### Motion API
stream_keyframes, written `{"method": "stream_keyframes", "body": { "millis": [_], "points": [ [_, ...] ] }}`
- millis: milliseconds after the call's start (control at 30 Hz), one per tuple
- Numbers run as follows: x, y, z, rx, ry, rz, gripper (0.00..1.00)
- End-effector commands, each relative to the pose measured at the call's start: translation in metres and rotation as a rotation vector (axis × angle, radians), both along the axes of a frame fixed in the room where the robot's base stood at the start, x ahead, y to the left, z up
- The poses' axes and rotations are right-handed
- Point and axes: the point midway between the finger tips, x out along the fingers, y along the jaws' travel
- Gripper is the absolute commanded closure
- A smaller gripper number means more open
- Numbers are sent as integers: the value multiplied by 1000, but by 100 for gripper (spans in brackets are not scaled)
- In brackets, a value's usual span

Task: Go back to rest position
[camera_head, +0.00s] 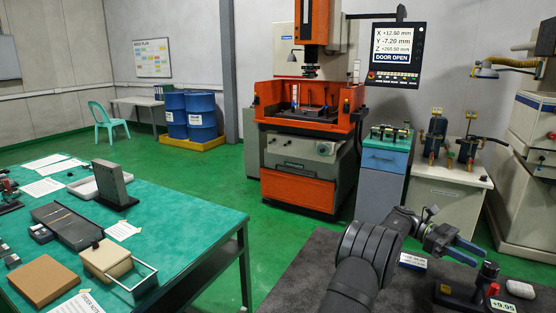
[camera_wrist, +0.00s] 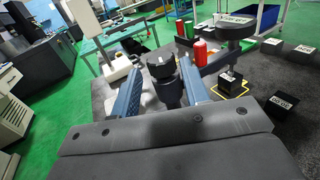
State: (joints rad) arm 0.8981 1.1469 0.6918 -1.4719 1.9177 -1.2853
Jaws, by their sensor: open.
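My gripper (camera_head: 472,250) is at the lower right of the head view, above a dark grey surface (camera_head: 290,268), with its fingers pointing right. In the wrist view my gripper (camera_wrist: 158,72) shows two blue fingers spread apart. A black round-topped piece (camera_wrist: 163,72) appears between them in the picture. I cannot tell whether it stands between the fingers or beyond them. Nothing is visibly clamped. A black stand with a red part (camera_head: 487,282) is close to the fingertips in the head view.
A small display (camera_head: 503,306) and white-topped blocks (camera_head: 413,261) lie near my arm. A green-topped table (camera_head: 180,225) stands at left. The orange machine (camera_head: 300,190) is behind; its screen (camera_head: 397,50) reads DOOR OPEN. In the wrist view a red cylinder (camera_wrist: 200,53) stands near the right finger.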

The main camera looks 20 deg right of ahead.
Motion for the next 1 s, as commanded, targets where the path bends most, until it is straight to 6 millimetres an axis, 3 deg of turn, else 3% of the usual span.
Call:
{"method": "stream_keyframes", "body": {
  "millis": [267, 1000],
  "points": [
    [-55, -17, 0, 1, 0, -1, 58],
    [-51, -15, 0, 2, 0, 466, 58]
  ]
}}
